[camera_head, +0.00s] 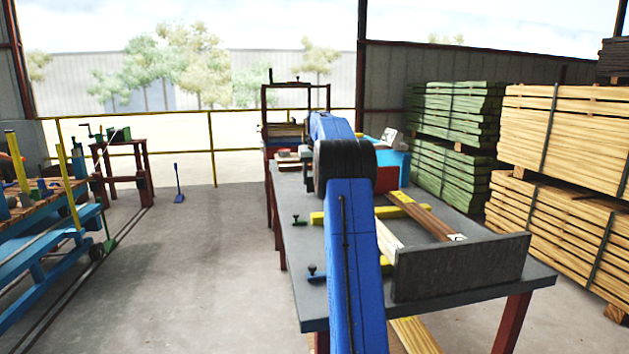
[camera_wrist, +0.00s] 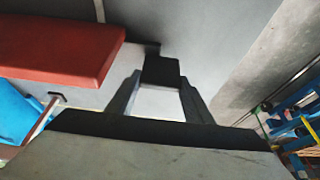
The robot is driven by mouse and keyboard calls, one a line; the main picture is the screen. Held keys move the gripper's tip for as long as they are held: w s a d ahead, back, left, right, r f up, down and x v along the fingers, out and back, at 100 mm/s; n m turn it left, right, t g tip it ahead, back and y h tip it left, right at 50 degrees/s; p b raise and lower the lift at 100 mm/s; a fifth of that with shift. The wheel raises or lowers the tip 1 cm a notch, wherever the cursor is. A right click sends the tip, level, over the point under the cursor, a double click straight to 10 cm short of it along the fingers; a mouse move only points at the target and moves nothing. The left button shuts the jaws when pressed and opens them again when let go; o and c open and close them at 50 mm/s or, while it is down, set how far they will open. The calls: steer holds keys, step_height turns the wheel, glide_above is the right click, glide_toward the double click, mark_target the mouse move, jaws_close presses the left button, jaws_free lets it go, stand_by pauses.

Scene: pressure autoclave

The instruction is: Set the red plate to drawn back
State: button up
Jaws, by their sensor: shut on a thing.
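In the wrist view, a flat red plate (camera_wrist: 60,48) lies at the upper left, to the left of my gripper. My gripper (camera_wrist: 160,80) has its two grey fingers on either side of a small black block (camera_wrist: 161,71) and is shut on it. A thin dark piece shows just beyond the block, close to the plate's right end; I cannot tell how they join. In the head view, a red face (camera_head: 387,179) shows beside my arm, probably the same plate.
A grey table (camera_head: 452,297) carries yellow bars, boards and a dark upright panel (camera_head: 460,267). A blue box (camera_head: 396,162) is at its far end. Stacked timber (camera_head: 565,140) stands on the right. A blue bench (camera_head: 50,250) stands on the left, with open floor between.

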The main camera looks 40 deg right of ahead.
steer(key=shift+w+r, duration=0.15)
steer(key=o, duration=1.5)
steer(key=shift+d, duration=0.1)
steer(key=v, duration=1.7)
